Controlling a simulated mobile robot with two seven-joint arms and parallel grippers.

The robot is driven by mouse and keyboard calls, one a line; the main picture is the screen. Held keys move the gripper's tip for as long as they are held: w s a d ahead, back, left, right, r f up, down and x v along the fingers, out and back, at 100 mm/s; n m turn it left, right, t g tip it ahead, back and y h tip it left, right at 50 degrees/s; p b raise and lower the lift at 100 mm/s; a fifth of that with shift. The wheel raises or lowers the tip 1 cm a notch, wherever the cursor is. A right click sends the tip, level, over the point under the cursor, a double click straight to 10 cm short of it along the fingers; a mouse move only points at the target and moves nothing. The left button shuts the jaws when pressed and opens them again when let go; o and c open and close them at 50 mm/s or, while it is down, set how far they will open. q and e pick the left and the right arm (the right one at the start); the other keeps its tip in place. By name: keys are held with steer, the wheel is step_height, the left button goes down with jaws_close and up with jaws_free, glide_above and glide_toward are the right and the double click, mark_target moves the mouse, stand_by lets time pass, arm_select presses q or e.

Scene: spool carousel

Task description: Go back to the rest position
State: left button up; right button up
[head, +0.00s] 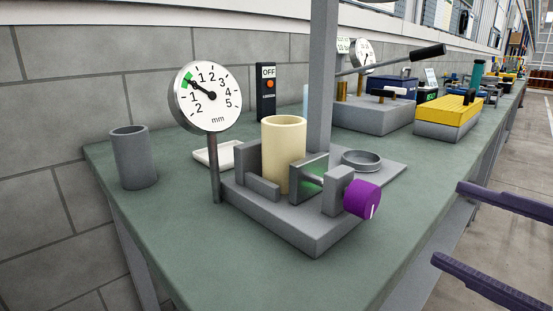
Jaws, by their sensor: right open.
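My right gripper (448,223) is at the right edge, its two dark purple fingers spread apart with nothing between them. It is in front of the bench edge, clear of the fixture. My left gripper is out of view. On the green bench stands a grey fixture (285,228) with a cream cylinder (284,152) upright in it, between grey blocks and a plate. A purple knob (362,199) with a white mark is on the fixture's right side. The dial (209,97) on a post reads in mm; its needle points up-left, near the green band.
A grey cup (133,157) stands at the left of the bench (170,228). A white tray (215,154) and a black OFF box (266,92) are behind the fixture. A grey column (322,75) rises there. A lever press (372,114) and yellow-topped block (447,115) stand farther right.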

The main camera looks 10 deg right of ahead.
steer(key=s+a+r+m+g+h+p, duration=0.2)
steer(key=s+r+m+g+h+p, duration=0.35)
steer(key=s+m+p, duration=0.35)
steer(key=s+a+r+m+g+h+p, duration=0.2)
steer(key=s+r+m+g+h+p, duration=0.2)
steer(key=s+m+g+p, duration=0.5)
step_height(320, 180, up, 36)
steer(key=w+d+m+t+p, duration=0.1)
steer(key=t+p, duration=0.2)
steer(key=p, duration=3.5)
steer(key=shift+w, duration=0.25)
